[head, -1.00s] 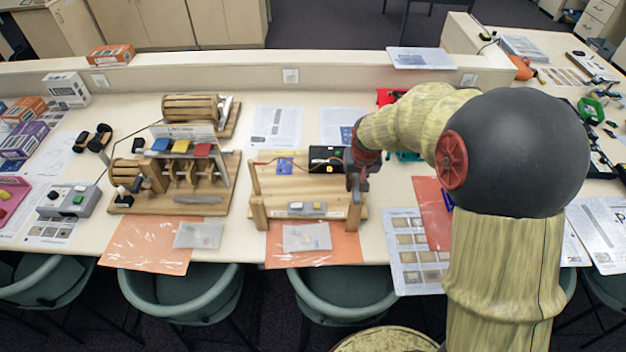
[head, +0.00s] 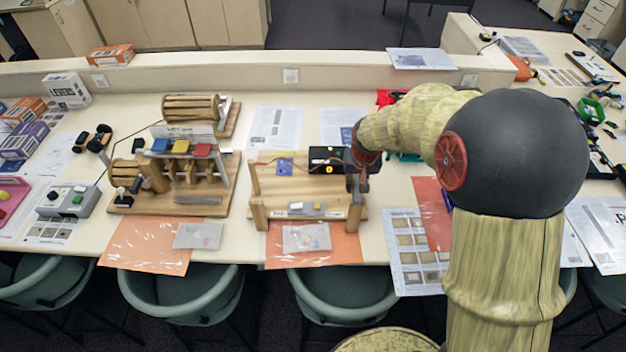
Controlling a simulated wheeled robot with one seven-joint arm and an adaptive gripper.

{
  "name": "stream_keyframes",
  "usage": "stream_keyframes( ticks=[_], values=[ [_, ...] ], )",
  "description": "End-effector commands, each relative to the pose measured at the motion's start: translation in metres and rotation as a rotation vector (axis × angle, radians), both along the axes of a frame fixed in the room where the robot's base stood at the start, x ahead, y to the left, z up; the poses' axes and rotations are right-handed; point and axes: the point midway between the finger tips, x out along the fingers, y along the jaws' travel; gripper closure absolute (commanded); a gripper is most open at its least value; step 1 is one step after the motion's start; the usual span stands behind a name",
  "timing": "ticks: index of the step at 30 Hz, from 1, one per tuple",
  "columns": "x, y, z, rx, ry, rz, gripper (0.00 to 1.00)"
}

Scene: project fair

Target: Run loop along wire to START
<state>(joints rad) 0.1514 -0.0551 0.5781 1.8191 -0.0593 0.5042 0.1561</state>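The wire-game stand (head: 290,186) is a wooden base with an upright post at each end, on the table at the middle of the head view. A thin reddish wire (head: 268,163) shows near its left post, and its right part runs behind or into my gripper. My gripper (head: 357,178) is at the right post of the stand, pointing down. The loop cannot be made out, and the fingers are too small and overlapped to show whether they hold it. The START label cannot be read for certain; a small label strip (head: 300,213) is on the base front.
A black box (head: 326,156) stands behind the stand. A wooden machine with coloured blocks (head: 180,165) stands to the left. An orange sheet with a clear bag (head: 307,238) lies at the front edge. Chairs (head: 345,290) line the front.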

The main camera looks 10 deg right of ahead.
Motion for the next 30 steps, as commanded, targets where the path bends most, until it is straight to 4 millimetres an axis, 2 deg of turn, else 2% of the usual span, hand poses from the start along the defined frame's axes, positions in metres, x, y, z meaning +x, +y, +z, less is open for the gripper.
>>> stream_keyframes(
  ticks=[12,18,21,30],
  values=[
    [0.0001,0.0,0.0001,0.0,0.0,0.0,0.63],
    [-0.0001,0.0,0.0,0.0,0.0,0.0,0.63],
    [-0.0001,0.0,0.0,0.0,0.0,0.0,0.58],
    [0.0,0.0,0.0005,0.0,0.0,0.0,0.58]
  ],
)
